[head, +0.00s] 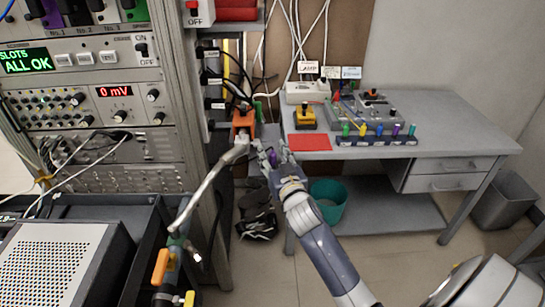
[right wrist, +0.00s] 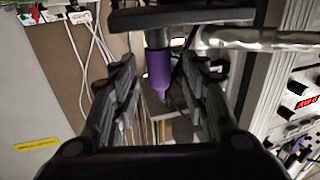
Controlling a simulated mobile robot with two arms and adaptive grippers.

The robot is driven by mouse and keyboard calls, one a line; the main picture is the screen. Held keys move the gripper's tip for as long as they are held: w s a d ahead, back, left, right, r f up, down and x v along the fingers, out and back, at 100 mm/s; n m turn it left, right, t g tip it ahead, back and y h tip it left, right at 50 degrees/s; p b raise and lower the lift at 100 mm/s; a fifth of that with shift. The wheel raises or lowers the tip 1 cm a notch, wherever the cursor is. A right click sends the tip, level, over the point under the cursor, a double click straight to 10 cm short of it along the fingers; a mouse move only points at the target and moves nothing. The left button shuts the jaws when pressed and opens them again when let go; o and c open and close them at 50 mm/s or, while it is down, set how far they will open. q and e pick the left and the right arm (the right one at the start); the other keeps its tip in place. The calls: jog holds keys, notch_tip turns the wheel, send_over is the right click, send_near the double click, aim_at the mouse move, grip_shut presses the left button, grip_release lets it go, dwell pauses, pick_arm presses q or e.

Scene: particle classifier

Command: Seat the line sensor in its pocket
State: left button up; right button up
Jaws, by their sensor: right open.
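A purple cylinder with a dark top, probably the line sensor (right wrist: 158,70), shows between the fingers of my right gripper (right wrist: 160,92) in the right wrist view. The fingers are open, with a gap on each side of it. In the head view, my right gripper (head: 272,156) is beside the end of a bent metal pipe (head: 208,184), below an orange block (head: 243,122) at the rack's right edge. A bit of purple shows between its fingers there. I cannot make out the pocket. My left gripper is not in view.
The equipment rack (head: 100,110) stands left. A grey desk (head: 430,130) on the right bears a red mat (head: 310,142), a yellow device (head: 305,116) and a rack of coloured pieces (head: 375,139). A teal bin (head: 328,200) is underneath. White cables hang behind.

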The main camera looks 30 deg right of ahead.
aim_at(273, 152)
jog(key=shift+w, duration=0.25)
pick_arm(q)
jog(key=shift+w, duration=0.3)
pick_arm(e)
grip_shut()
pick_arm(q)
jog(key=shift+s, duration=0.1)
pick_arm(e)
jog(key=shift+r, duration=0.6)
notch_tip(273, 152, up, 2)
jog(key=shift+r, duration=0.1)
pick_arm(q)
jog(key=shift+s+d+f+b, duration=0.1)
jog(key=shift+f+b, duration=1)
pick_arm(e)
jog(key=s+a+r, duration=0.1)
jog(key=s+a, duration=0.7)
jog(key=s, duration=0.5)
jog(key=shift+s+a+r, duration=0.2)
jog(key=shift+s+r, duration=0.15)
jog(key=shift+s, duration=0.05)
